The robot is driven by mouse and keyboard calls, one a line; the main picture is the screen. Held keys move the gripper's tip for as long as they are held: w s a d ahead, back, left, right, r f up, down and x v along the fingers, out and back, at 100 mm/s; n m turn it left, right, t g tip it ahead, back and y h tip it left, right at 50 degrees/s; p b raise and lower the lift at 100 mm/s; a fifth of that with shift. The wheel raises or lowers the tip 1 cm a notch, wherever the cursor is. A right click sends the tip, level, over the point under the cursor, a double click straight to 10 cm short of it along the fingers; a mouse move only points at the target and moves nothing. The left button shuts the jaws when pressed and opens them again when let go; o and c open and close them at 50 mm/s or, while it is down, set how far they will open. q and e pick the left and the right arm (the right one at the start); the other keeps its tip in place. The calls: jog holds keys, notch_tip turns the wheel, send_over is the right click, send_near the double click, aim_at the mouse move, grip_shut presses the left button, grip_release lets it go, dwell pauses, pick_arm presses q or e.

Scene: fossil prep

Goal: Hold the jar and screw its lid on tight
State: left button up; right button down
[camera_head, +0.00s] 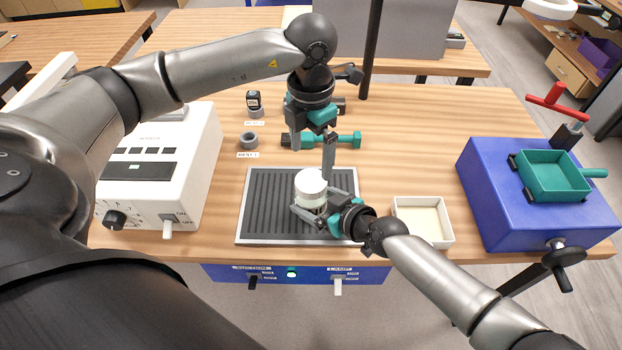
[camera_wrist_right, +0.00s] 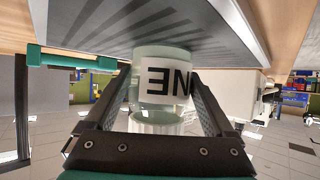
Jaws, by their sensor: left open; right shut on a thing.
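The jar (camera_head: 312,202) stands upright on the dark ribbed mat (camera_head: 258,215), with its white lid (camera_head: 310,183) on top. My right gripper (camera_head: 309,208) is shut around the jar's body from the front right. The right wrist view is upside down: there the jar (camera_wrist_right: 163,82) with its pale label sits between the two fingers, and the ribbed lid (camera_wrist_right: 157,122) shows below it. How tightly the lid sits cannot be told. My left gripper (camera_head: 312,160) is open and points down above and just behind the lid, apart from it.
A white control box (camera_head: 190,165) stands left, a cream tray (camera_head: 425,212) right of the mat, and a blue machine (camera_head: 490,205) with a teal pan far right.

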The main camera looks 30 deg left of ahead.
grip_release()
jog(key=shift+d+r, duration=0.1)
jog(key=shift+d, duration=0.05)
jog(key=shift+v, duration=5.85)
jog(key=shift+s, duration=0.1)
